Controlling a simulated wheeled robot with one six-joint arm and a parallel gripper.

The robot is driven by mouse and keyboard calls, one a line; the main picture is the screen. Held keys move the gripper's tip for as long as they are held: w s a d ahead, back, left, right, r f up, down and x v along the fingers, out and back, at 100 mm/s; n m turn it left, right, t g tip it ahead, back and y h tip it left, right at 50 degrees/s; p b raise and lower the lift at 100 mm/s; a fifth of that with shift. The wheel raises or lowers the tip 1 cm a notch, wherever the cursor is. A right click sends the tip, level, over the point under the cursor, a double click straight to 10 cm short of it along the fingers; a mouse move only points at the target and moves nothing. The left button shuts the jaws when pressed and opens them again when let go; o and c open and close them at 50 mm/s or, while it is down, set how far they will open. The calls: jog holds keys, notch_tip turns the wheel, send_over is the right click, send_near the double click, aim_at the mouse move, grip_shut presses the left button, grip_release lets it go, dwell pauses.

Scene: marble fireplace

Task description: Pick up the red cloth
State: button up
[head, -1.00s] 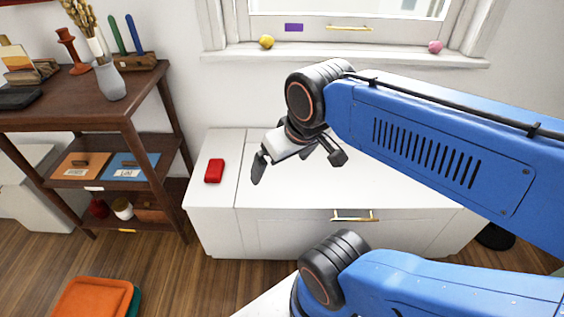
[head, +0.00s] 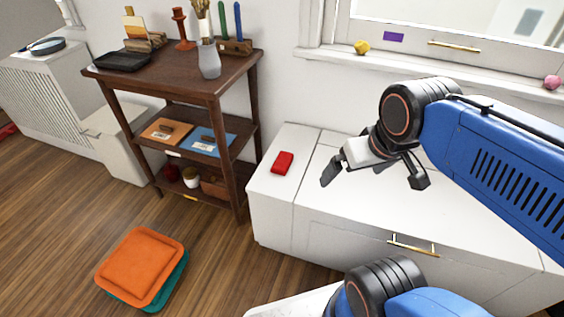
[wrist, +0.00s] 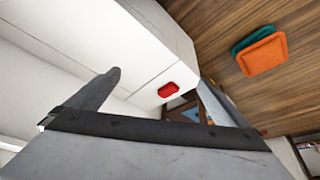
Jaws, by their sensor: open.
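The red cloth (head: 282,163) is a small folded red bundle lying on the left end of the white cabinet top. It also shows in the wrist view (wrist: 168,90), between and beyond the fingers. My gripper (head: 374,180) is open and empty. It hangs above the cabinet to the right of the cloth, apart from it. In the wrist view its two dark fingers (wrist: 160,90) stand wide apart with nothing between them.
The white cabinet (head: 345,205) has clear top space around the cloth. A dark wooden shelf (head: 170,85) with a vase and other items stands just left. Orange and teal cushions (head: 140,266) lie on the floor. A window sill (head: 430,68) with small balls runs behind.

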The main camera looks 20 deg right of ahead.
dwell(0.3)
jog(key=m+g, duration=0.5)
jog(key=m, duration=2)
send_over(283, 160)
jog(key=f, duration=1.8)
jog(key=shift+a+f, duration=0.3)
jog(key=shift+a, duration=0.05)
jog(key=shift+w+d+f, duration=0.1)
jog(key=shift+d+f, duration=0.05)
jog(key=shift+f, duration=1.15)
jog(key=shift+d+f, duration=0.15)
jog(key=shift+f, duration=1.15)
jog(key=c, duration=1)
